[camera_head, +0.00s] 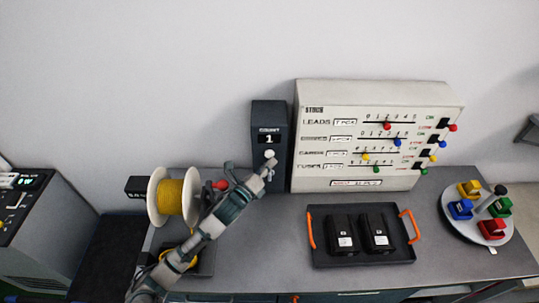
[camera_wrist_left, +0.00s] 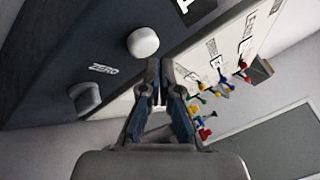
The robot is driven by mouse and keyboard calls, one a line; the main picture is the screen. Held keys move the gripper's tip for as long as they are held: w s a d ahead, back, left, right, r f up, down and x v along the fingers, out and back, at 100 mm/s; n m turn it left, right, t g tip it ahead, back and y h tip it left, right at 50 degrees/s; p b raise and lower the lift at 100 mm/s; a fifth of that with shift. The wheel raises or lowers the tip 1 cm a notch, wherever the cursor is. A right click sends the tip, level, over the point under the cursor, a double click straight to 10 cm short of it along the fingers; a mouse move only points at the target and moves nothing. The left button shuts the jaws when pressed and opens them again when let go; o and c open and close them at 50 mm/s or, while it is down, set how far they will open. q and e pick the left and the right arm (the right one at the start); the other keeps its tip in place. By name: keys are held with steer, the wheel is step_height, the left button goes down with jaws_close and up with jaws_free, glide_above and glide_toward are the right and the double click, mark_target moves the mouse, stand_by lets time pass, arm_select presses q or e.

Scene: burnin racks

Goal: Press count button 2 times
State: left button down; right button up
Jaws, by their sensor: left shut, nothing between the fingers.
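The dark counter box (camera_head: 270,120) stands upright on the bench against the wall. Its COUNT display (camera_head: 269,139) reads 1. The white round count button (camera_wrist_left: 143,42) is on the box face in the left wrist view, just beyond and left of my fingertips. My left gripper (camera_head: 268,165) is shut and empty in front of the box, just below the display, and it also shows in the left wrist view (camera_wrist_left: 160,75). I see a gap in the picture between fingertips and button, but cannot tell its depth. A grey knob (camera_wrist_left: 85,97) sits by the ZERO label. My right gripper is out of view.
A white panel (camera_head: 310,150) with coloured sliders stands right of the counter. A dark tray (camera_head: 360,258) with orange handles holds two black blocks. A round stand (camera_head: 455,228) with coloured blocks is at right. A yellow wire spool (camera_head: 172,197) is near my left arm.

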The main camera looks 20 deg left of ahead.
arm_select(q)
steer(key=shift+s, duration=0.15)
steer(key=shift+s, duration=0.1)
steer(key=shift+s+d+p, duration=0.25)
steer(key=shift+s, duration=0.55)
steer(key=shift+s+d+p, duration=0.2)
steer(key=shift+s+p, duration=0.05)
steer(key=shift+s, duration=0.5)
steer(key=shift+s+d+p, duration=0.25)
steer(key=shift+s, duration=0.55)
stand_by(0.3)
